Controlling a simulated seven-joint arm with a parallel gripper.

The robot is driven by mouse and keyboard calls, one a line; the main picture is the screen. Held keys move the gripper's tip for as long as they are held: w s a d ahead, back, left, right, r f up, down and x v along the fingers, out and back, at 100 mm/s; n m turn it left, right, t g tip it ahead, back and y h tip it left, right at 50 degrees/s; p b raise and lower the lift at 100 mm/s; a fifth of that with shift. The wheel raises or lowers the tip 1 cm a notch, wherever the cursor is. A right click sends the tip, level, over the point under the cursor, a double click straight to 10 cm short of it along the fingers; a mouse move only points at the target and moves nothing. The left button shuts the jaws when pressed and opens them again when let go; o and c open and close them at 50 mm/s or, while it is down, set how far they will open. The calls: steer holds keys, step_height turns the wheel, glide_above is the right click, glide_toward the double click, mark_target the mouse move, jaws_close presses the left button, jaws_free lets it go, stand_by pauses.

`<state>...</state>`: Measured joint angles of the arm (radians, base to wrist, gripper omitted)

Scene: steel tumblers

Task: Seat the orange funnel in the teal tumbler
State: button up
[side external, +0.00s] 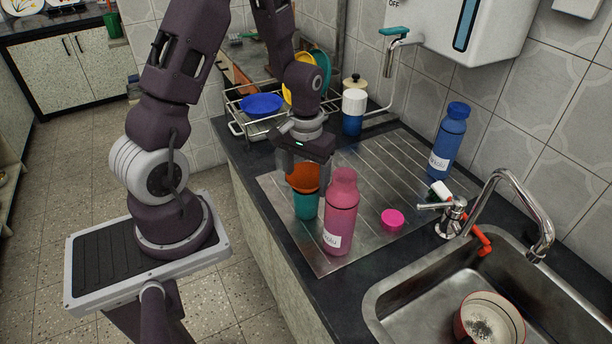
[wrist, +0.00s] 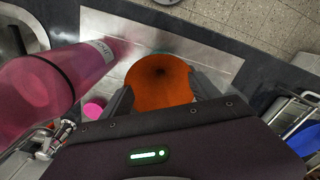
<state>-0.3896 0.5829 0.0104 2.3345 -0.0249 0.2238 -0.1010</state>
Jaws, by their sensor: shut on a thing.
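The orange funnel (side external: 303,177) is between the fingers of my gripper (side external: 301,168), which is shut on it. In the wrist view the funnel (wrist: 158,82) shows its wide mouth and a dark hole, with a finger at each side. The teal tumbler (side external: 306,205) stands upright on the steel drainboard, directly below the funnel in the side view. Only a sliver of teal (wrist: 162,52) shows past the funnel in the wrist view. The funnel's spout is hidden, so I cannot tell whether it is inside the tumbler.
A pink bottle (side external: 341,212) stands close to the right of the tumbler. A pink lid (side external: 392,220) lies farther right. A blue bottle (side external: 448,142), a faucet (side external: 520,205) and the sink (side external: 400,290) are beyond. A dish rack (side external: 245,122) stands behind. The ribbed drainboard's middle is clear.

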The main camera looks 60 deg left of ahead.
steer(key=o, duration=1.4)
steer(key=s+d+r+m+t, duration=0.1)
steer(key=d+r, duration=0.2)
steer(key=r, duration=0.6)
steer(key=s+d+r+m+t, duration=0.1)
steer(key=s+d+r, duration=0.1)
steer(key=r, duration=0.6)
steer(key=s+d+r+m+t, duration=0.1)
steer(key=s+d+r, duration=0.1)
steer(key=s, duration=0.1)
steer(key=s+d+r+m+t, duration=0.1)
steer(key=s+d+r, duration=0.1)
steer(key=s, duration=0.2)
steer(key=s+d+r+m+t, duration=0.1)
steer(key=s+d+r+m, duration=0.1)
steer(key=s+r, duration=0.1)
steer(key=shift+s+d+t, duration=0.3)
steer(key=shift+s, duration=0.15)
